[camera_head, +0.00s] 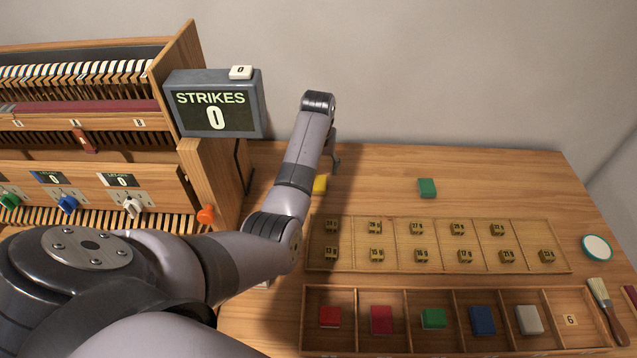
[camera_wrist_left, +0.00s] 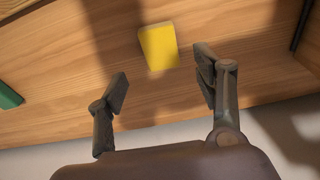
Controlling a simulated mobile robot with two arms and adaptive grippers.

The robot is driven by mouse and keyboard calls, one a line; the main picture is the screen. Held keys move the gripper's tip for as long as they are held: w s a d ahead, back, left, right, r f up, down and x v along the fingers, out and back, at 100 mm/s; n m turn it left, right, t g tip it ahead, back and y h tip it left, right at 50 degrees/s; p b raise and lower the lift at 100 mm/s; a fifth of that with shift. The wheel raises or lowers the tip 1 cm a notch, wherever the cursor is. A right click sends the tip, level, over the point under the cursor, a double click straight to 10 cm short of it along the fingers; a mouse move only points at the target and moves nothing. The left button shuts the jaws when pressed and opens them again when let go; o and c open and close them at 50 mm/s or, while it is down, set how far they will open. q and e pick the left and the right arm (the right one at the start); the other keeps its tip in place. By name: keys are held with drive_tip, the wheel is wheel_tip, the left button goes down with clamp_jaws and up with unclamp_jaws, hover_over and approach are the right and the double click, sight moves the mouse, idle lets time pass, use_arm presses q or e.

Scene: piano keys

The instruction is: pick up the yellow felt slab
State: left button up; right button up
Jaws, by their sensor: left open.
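The yellow felt slab (camera_head: 320,184) lies on the wooden table, partly hidden behind my left arm in the head view. In the left wrist view the yellow slab (camera_wrist_left: 159,46) lies flat, just beyond the fingertips and between their lines. My left gripper (camera_head: 335,160) is at the end of the arm, beyond the slab toward the back of the table. In the left wrist view its two fingers (camera_wrist_left: 161,84) are apart with nothing between them. My right gripper is not in view.
A green slab (camera_head: 427,187) lies on the table to the right. A tray of brass weights (camera_head: 440,227) and a compartment box of coloured slabs (camera_head: 412,295) stand nearer. The strikes display (camera_head: 215,124) and piano action (camera_head: 90,150) stand at the left. The back right table is clear.

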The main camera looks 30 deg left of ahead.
sight(318, 182)
use_arm(q)
drive_tip(key=shift+w+a+f+p, duration=0.1)
drive_tip(key=shift+f+p, duration=0.15)
drive_tip(key=shift+f, duration=1.25)
drive_tip(key=shift+w+a+f+p, duration=0.1)
drive_tip(key=shift+f+p, duration=0.1)
drive_tip(key=shift+f, duration=1.3)
drive_tip(key=shift+c, duration=0.6)
drive_tip(key=c, duration=0.8)
